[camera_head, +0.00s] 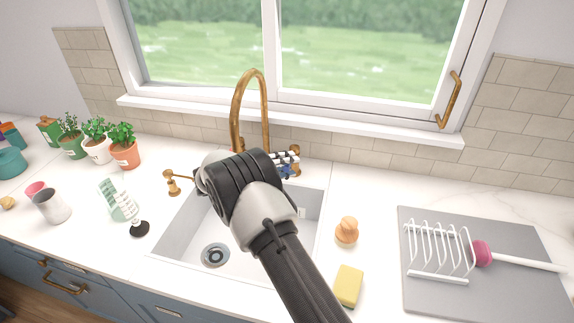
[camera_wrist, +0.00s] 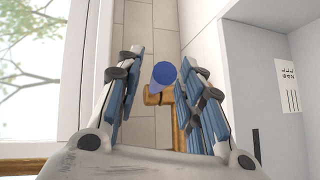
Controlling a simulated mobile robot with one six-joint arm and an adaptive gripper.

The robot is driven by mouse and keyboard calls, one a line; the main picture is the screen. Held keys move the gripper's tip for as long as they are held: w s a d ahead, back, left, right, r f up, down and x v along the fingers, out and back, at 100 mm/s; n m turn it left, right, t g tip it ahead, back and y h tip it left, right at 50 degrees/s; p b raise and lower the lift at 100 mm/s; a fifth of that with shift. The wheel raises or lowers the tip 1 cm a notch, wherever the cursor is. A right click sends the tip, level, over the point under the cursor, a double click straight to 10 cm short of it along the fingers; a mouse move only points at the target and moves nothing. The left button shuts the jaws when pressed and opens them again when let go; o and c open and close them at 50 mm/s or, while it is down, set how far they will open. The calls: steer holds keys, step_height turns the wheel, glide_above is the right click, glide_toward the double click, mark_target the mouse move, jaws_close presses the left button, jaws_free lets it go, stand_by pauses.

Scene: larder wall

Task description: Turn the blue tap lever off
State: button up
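The brass tap (camera_head: 250,85) arches over the white sink, below the window. A brass handle (camera_head: 172,182) stands left of it, and another brass piece (camera_head: 296,155) shows to its right, beside my gripper (camera_head: 285,163). In the wrist view the blue tap lever shows as a round blue end (camera_wrist: 165,73) with a brass stem (camera_wrist: 154,96). It lies between the spread, blue-padded fingers of my gripper (camera_wrist: 163,68), nearer the right finger. My gripper is open; whether a finger touches the lever is unclear. My arm hides the tap's base in the head view.
The sink (camera_head: 182,225) lies below my arm. An orange-topped brush (camera_head: 346,230) and a yellow sponge (camera_head: 348,286) are right of it. A grey mat (camera_head: 500,300) holds a white rack. Potted herbs (camera_head: 122,145) and a dark-based brush (camera_head: 137,228) stand left.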

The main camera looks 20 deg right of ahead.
steer(key=v, duration=1.1)
steer(key=shift+a, duration=0.4)
steer(key=shift+s+r, duration=0.1)
